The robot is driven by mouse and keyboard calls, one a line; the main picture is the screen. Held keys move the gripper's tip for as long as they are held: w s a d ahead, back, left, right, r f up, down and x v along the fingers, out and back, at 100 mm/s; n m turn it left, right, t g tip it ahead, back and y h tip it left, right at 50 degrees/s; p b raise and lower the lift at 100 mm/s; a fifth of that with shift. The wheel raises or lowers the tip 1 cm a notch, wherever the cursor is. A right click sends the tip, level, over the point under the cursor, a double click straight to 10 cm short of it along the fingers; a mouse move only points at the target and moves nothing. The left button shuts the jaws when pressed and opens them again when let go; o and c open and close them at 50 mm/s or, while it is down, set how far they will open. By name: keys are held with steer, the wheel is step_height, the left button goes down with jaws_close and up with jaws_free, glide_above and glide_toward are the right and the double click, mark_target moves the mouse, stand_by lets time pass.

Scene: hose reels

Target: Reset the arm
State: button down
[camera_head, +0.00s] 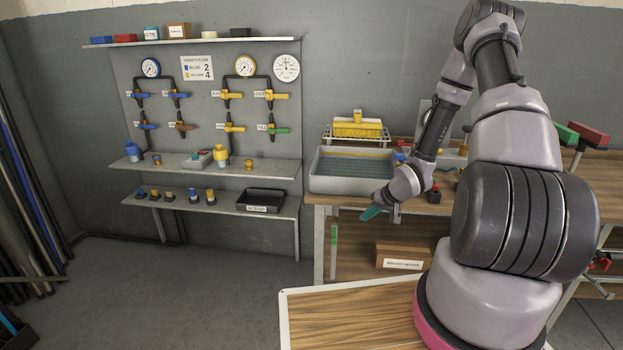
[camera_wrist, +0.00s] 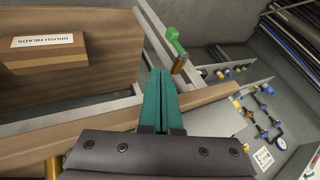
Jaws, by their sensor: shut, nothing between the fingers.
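My arm (camera_head: 515,130) rises at the right of the head view and bends down to the left over the workbench. My gripper (camera_head: 372,212) hangs at the front left edge of the bench, its teal fingers pointing left and down. In the wrist view my gripper (camera_wrist: 159,100) shows two teal fingers side by side, pressed together with nothing between them. The fingers appear near the wooden bench edge (camera_wrist: 215,97); I cannot tell whether they touch it.
A grey water tray (camera_head: 330,184) and a rack with a yellow brush (camera_head: 357,129) stand on the bench behind my gripper. A labelled box (camera_head: 403,255) sits below. Wall shelves (camera_head: 215,163) hold several fittings, with a black scrap tray (camera_head: 264,201). Floor at the left is open.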

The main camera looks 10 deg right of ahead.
steer(key=s+d+r+h, duration=0.2)
steer(key=r+h, duration=0.1)
steer(key=r, duration=1.2)
steer(key=s+d+r+h, duration=0.2)
steer(key=r, duration=1.3)
steer(key=s+a+r+m+y, duration=0.1)
steer(key=s+a+r, duration=0.3)
steer(key=s+r, duration=0.5)
steer(key=s+a+r+m+t+y, duration=0.1)
steer(key=s+a+r, duration=0.3)
steer(key=s+r, duration=0.5)
steer(key=s, duration=0.4)
steer(key=shift+a+y, duration=0.2)
steer(key=shift+y, duration=0.1)
